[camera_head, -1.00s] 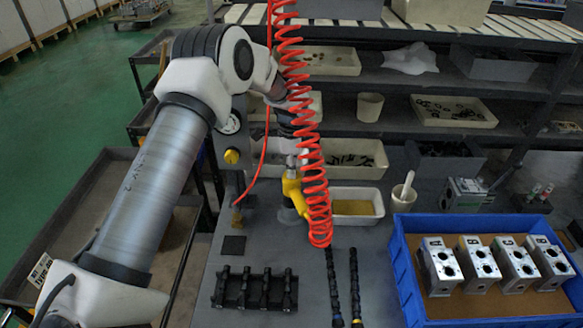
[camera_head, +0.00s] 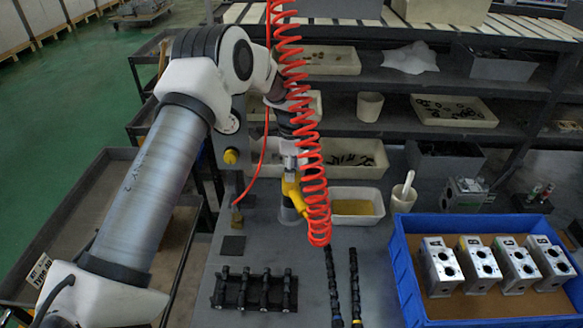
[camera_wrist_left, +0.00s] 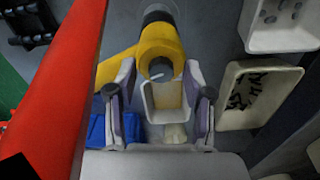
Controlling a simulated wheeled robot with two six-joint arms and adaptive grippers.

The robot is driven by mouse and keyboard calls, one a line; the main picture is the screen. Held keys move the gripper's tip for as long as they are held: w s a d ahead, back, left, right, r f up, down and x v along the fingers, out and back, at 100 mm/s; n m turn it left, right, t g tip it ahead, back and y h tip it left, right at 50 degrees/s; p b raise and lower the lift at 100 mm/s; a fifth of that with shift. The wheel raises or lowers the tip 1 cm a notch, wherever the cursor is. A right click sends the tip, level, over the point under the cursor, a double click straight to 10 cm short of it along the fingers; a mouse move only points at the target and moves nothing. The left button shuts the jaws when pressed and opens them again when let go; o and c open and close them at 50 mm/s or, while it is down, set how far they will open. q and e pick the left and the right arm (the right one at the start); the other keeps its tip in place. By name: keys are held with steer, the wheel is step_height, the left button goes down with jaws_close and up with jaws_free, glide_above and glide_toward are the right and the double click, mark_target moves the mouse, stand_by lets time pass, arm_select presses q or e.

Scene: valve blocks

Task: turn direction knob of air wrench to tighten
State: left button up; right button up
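The yellow air wrench (camera_head: 291,190) stands upright on the grey bench, partly hidden by its coiled red hose (camera_head: 316,190). In the left wrist view the yellow wrench body (camera_wrist_left: 150,45) shows with its dark round direction knob (camera_wrist_left: 159,69) facing the camera. My left gripper (camera_head: 290,160) is just above the wrench, partly hidden by the hose. In the left wrist view its two fingers (camera_wrist_left: 159,78) are apart on either side of the knob, with a visible gap at each side. I cannot tell how deep the fingers reach. My right gripper is not in view.
The red hose hangs close beside my left gripper. A blue crate (camera_head: 402,270) with several metal valve blocks is at the right. A black rack (camera_head: 255,290) and two dark shafts (camera_head: 333,285) lie in front. Shelves with bins stand behind.

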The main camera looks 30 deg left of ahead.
arm_select(q)
step_height(320, 180, up, 12)
stand_by(0.4)
steer(key=shift+s, duration=0.1)
